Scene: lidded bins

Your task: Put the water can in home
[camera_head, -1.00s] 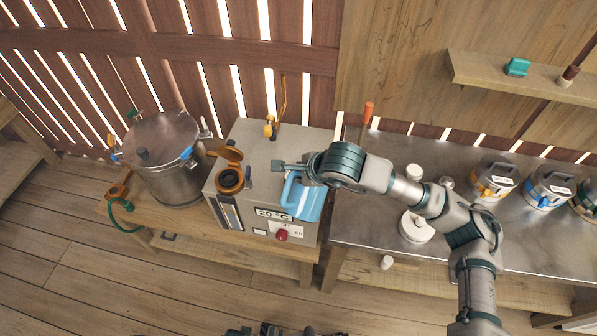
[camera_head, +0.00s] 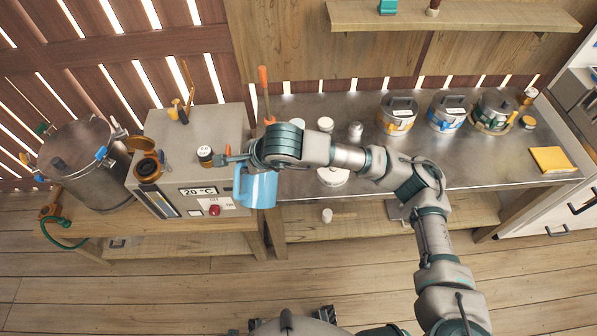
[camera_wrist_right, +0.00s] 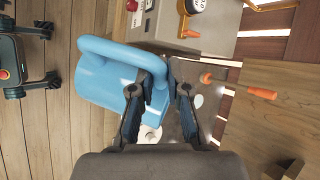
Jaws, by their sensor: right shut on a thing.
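The blue water can (camera_head: 262,190) hangs from my right gripper (camera_head: 230,158) in the head view, in front of the right edge of the grey machine. In the right wrist view the can (camera_wrist_right: 108,82) fills the left middle, its loop handle toward the upper left. The right gripper's fingers (camera_wrist_right: 168,84) are shut on the can at its edge; the exact contact is partly hidden. I cannot make out a marked home place. My left gripper is not in view.
The grey machine (camera_head: 200,128) with a 20 °C display stands on a wooden bench, beside a metal pot (camera_head: 80,165). To the right, a metal-topped table (camera_head: 330,110) holds lidded bins (camera_head: 397,115), white items (camera_head: 333,176) and an orange-handled tool (camera_head: 263,80). Its front middle is fairly clear.

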